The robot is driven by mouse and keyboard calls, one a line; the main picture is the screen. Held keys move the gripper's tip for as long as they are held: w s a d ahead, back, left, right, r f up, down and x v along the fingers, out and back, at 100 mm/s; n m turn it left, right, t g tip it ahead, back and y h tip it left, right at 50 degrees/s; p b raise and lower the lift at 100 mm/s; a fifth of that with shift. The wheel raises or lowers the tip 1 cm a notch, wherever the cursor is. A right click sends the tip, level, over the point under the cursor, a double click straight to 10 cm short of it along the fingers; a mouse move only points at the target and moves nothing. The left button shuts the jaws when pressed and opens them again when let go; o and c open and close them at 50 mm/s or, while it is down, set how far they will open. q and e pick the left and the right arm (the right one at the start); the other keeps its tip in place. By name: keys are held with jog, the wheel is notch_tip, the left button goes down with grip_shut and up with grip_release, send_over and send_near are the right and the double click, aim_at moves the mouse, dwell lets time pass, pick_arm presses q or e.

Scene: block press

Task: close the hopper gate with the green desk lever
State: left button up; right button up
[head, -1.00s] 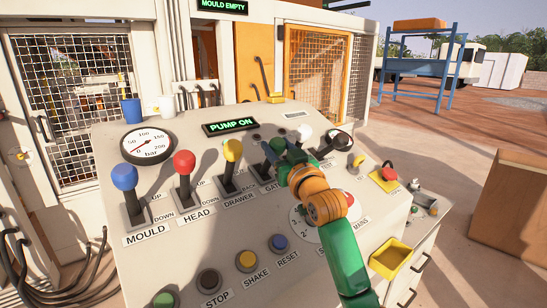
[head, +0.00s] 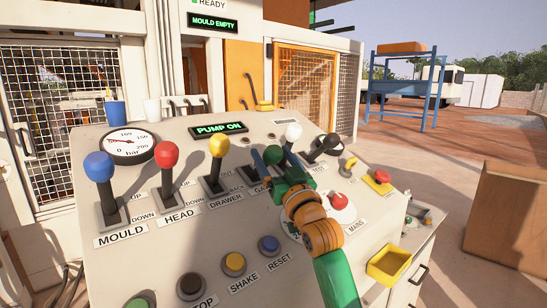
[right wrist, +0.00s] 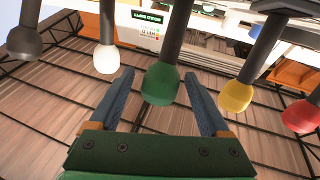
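The hopper gate cannot be made out. My left gripper is out of view.
Blue (head: 99,166), red (head: 167,154) and yellow (head: 219,146) levers stand left of the green one. A white-knobbed lever (head: 293,131) and a dark-knobbed lever (head: 331,141) stand close on its right. Push buttons and a red mains knob (head: 339,199) lie nearer.

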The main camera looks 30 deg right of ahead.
jog(key=b+v, duration=0.3)
jog(key=v, duration=0.3)
jog(key=shift+s+f, duration=0.2)
jog(key=shift+s, duration=0.35)
jog(key=shift+r, duration=0.1)
dwell(0.5)
